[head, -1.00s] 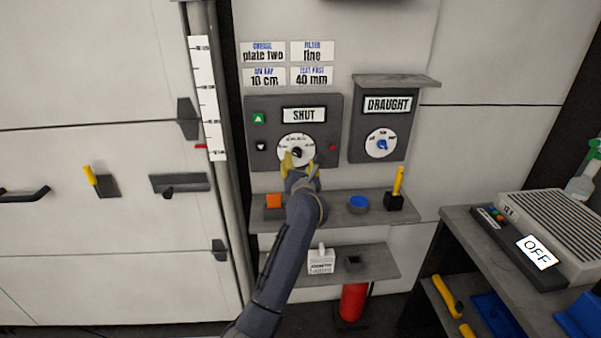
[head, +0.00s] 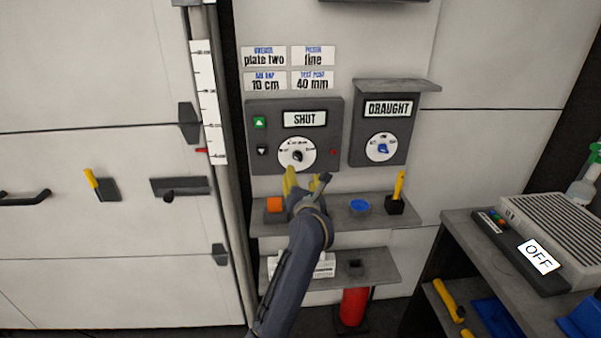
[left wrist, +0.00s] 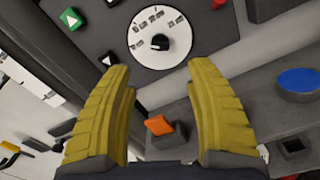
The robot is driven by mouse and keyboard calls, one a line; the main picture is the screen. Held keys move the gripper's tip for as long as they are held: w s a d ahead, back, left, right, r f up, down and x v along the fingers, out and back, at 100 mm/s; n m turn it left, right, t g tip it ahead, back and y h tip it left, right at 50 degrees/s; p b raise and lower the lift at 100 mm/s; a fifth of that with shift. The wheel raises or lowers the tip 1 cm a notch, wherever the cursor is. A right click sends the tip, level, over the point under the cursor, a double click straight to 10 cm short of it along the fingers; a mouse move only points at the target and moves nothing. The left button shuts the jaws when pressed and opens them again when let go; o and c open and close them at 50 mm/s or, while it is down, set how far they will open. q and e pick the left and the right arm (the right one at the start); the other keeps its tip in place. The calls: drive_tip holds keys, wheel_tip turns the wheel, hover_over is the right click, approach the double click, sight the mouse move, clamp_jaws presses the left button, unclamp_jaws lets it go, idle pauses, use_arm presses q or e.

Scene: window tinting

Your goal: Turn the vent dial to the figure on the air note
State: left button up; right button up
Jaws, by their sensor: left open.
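A dark wall panel (head: 266,160) has a sign reading SHUT (head: 305,119). Below the sign is a white round dial (head: 284,163) with a black knob (head: 297,156); its markings are too small to read. The dial also shows at the top of the left wrist view (left wrist: 148,54). A note (head: 265,80) above the panel reads 10 cm, with a small blue heading that looks like air gap. My left gripper (head: 306,183) is open and empty, just below the dial and apart from it. Its yellow fingers (left wrist: 158,78) stand wide apart. My right gripper is out of view.
A DRAUGHT box (head: 357,145) with a blue-knobbed dial (head: 383,148) hangs to the right. A shelf (head: 335,211) below holds an orange block (head: 274,204), a blue round button (head: 360,205) and a yellow-handled item (head: 399,186). A device reading OFF (head: 539,256) stands right.

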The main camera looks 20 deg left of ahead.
sight(299, 158)
use_arm(q)
drive_tip(key=s+d+m, duration=0.2)
drive_tip(key=s, duration=0.2)
drive_tip(key=x, duration=1.7)
drive_tip(key=shift+a, duration=0.3)
drive_tip(key=shift+w, duration=0.1)
clamp_jaws()
drive_tip(key=shift+d+r, duration=0.1)
drive_tip(key=shift+r, duration=0.1)
